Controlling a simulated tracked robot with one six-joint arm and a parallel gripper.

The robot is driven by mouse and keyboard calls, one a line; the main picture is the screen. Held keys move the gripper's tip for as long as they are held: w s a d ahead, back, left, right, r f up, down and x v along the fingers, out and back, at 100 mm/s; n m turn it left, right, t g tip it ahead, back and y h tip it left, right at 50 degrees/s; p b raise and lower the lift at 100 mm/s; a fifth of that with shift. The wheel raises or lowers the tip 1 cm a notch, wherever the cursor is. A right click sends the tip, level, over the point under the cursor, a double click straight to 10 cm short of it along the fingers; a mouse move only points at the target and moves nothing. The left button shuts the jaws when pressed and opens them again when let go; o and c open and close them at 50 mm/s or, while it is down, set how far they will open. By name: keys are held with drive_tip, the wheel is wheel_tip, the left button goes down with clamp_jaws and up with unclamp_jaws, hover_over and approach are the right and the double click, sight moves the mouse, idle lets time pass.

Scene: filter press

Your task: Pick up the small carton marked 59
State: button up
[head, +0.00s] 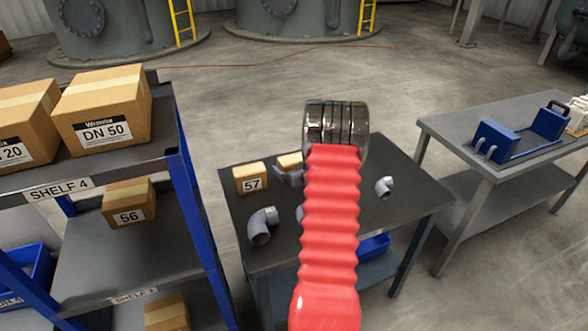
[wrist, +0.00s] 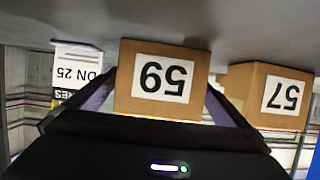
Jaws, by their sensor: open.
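The small carton marked 59 (wrist: 163,80) is brown with a white label and fills the middle of the wrist view, upside down. My gripper (wrist: 160,102) is open, with one dark finger on each side of the carton. Whether the fingers touch it cannot be told. In the head view a partly hidden carton (head: 289,161) stands on the dark table behind my red arm sleeve. Its label is not readable there, but its place beside carton 57 fits the 59 carton.
Carton 57 (head: 251,178) stands close beside it, also in the wrist view (wrist: 268,94). A white DN 25 box (wrist: 78,68) is on the other side. Grey pipe elbows (head: 262,226) lie on the table (head: 420,199). A shelf with cartons (head: 102,107) stands left.

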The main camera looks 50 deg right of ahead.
drive_tip(key=shift+c, duration=0.5)
drive_tip(key=c, duration=1.2)
drive_tip(key=shift+o, duration=0.2)
drive_tip(key=shift+r, duration=0.1)
wheel_tip(320, 180, up, 10)
drive_tip(key=shift+f, duration=0.1)
idle(0.4)
